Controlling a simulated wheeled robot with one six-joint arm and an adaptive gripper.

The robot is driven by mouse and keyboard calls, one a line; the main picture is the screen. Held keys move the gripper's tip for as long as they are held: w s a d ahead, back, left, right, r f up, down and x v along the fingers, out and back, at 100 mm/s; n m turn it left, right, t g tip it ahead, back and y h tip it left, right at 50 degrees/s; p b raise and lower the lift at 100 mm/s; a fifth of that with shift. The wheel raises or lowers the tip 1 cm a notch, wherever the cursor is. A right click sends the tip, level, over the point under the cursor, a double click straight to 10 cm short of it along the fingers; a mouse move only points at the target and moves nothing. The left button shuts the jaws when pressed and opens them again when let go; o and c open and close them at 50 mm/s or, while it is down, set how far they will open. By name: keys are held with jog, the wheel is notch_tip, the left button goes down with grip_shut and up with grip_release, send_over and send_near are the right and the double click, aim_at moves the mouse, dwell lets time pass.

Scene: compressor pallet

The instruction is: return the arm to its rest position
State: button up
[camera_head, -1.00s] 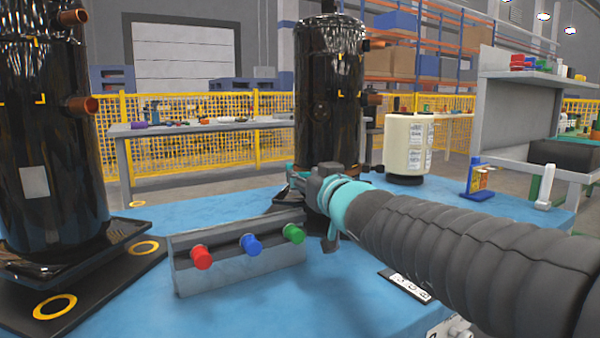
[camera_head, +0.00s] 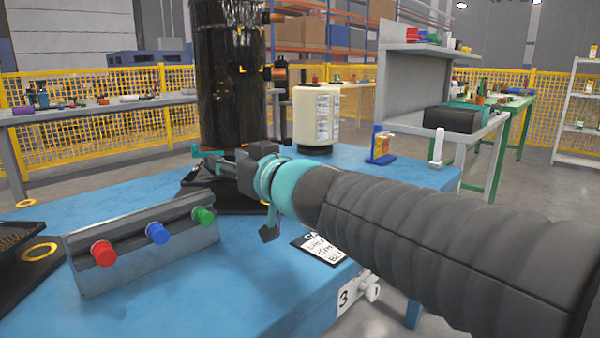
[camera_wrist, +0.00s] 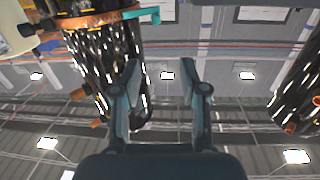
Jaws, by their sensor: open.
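My arm reaches in from the lower right of the head view, in a dark ribbed sleeve with a teal ring near the wrist. My gripper (camera_head: 262,205) is at its far end, above the blue table (camera_head: 235,285), between the button panel and the black compressor (camera_head: 228,85). In the wrist view my gripper (camera_wrist: 160,75) shows two fingers spread apart with nothing between them. The compressor (camera_wrist: 105,65) shows behind the left finger there, and a second dark cylinder (camera_wrist: 300,100) is at the right edge.
A grey panel (camera_head: 140,245) with red, blue and green buttons stands left of my gripper. A lettered card (camera_head: 318,248) lies right of it. A cream cylinder (camera_head: 317,115) and a small blue stand (camera_head: 381,145) are farther back. A grey shelf unit (camera_head: 410,80) stands behind.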

jog(key=s+d+f+g+h+p, duration=0.1)
jog(key=s+d+f, duration=0.2)
jog(key=s+d, duration=0.1)
jog(key=s+d+f+m+g+h+p, duration=0.1)
jog(key=s+d+f+g+h+p, duration=0.1)
jog(key=d, duration=0.3)
jog(key=s+d+f+m+g+h+p, duration=0.1)
jog(key=s+d+f+p, duration=0.1)
jog(key=s+d+f, duration=0.2)
jog(key=shift+s+d+f+g+h, duration=0.15)
jog(key=shift+s+d, duration=0.05)
jog(key=shift+s, duration=0.25)
jog(key=shift+s+d+f+g+h, duration=0.1)
jog(key=shift+s+d+g+h, duration=0.05)
jog(key=shift+s, duration=0.25)
jog(key=s+d+f+m+g+h+p, duration=0.1)
jog(key=s+d+f+m+h, duration=0.2)
jog(key=d, duration=0.5)
jog(key=s+d+f+m+g+h+p, duration=0.1)
jog(key=s+d+f+m+h+p, duration=0.1)
jog(key=s+d+f+h, duration=0.3)
jog(key=s+d+m, duration=0.1)
jog(key=d, duration=0.2)
jog(key=shift+s+d+f+m, duration=0.2)
jog(key=shift+s+d+m, duration=0.05)
jog(key=shift+d+m, duration=0.15)
jog(key=shift+a, duration=0.1)
